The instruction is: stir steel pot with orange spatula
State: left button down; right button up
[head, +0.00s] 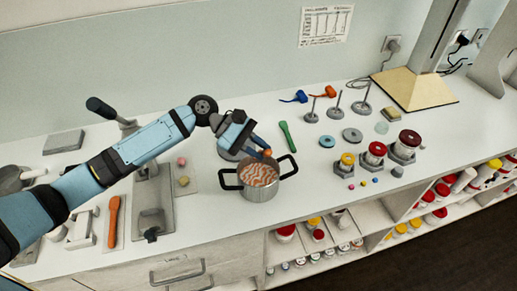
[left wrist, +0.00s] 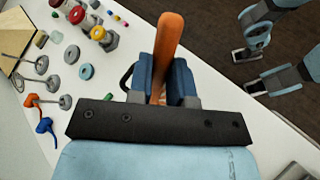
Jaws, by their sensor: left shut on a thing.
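The steel pot (head: 259,182) stands upright on the counter, with two dark handles and a pinkish-brown swirled content. My left gripper (head: 262,149) is right above the pot's back rim. It is shut on an orange handle, which I take for the orange spatula (head: 267,153). In the left wrist view the orange spatula (left wrist: 169,42) sticks out between the two blue fingers of my left gripper (left wrist: 166,80). Its other end is hidden, so I cannot tell how deep it is in the pot. In the wrist view the pot is mostly hidden behind the gripper.
Another orange utensil (head: 113,221) lies on the left. A green utensil (head: 287,137) lies just behind the pot. Weights on stands, discs and red-topped spools (head: 374,154) stand to the right. Blue-grey parts over the floor in the wrist view may be mine.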

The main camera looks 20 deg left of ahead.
pick_arm(q)
notch_tip(320, 180, down, 10)
jog(key=b, duration=0.3)
jog(key=shift+r+b, duration=0.25)
jog(key=shift+b, duration=0.05)
dwell(0.4)
